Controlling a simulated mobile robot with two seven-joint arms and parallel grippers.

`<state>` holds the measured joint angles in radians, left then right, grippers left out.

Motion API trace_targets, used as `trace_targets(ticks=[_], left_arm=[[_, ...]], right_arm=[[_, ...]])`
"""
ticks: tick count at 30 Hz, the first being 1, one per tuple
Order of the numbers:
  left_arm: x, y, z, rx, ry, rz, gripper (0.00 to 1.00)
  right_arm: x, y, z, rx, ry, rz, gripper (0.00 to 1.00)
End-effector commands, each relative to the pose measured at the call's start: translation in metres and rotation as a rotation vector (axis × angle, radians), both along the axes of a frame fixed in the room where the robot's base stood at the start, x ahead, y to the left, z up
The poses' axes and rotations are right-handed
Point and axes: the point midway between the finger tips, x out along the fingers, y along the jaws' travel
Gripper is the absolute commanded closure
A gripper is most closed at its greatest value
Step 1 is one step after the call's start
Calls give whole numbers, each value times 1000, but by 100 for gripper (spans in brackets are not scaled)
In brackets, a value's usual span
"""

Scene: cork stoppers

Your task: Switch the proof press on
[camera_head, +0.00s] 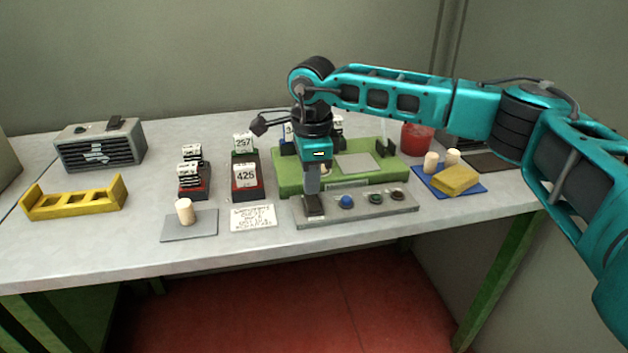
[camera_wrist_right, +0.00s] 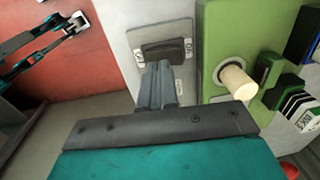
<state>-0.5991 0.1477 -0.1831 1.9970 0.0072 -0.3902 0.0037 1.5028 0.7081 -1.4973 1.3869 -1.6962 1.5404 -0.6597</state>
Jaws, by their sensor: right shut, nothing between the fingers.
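The green proof press (camera_head: 290,178) stands toward the back of the table, with a grey control strip (camera_head: 335,213) along its front. The strip carries a dark rocker switch (camera_head: 313,207) at its left end, then a blue button (camera_head: 347,201) and two dark round controls. My right gripper (camera_head: 312,194) points down, shut and empty, with its tips at the rocker. In the right wrist view the rocker (camera_wrist_right: 165,52) sits between small white labels, and the fingertips (camera_wrist_right: 160,72) overlap its near edge; I cannot tell whether they touch. My left gripper does not show clearly.
A cork (camera_wrist_right: 237,82) stands in the green press. A blue mat (camera_head: 470,188) with corks and a yellow sponge (camera_head: 456,180) lies at right. A cork on a grey plate (camera_head: 205,226), a note card (camera_head: 253,218), number displays, a yellow rack (camera_head: 75,200) and a grey vented box (camera_head: 100,148) are left.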

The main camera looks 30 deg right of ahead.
Motion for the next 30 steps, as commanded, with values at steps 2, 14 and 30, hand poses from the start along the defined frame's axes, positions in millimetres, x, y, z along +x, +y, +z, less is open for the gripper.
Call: trace_targets(ticks=[2, 14, 30], left_arm=[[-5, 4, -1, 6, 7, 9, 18], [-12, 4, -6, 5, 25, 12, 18], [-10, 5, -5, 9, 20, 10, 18]], right_arm=[[1, 3, 24, 2, -9, 1, 100], [-7, 4, 100, 2, -10, 0, 100], [-8, 4, 109, 1, -10, 7, 100]])
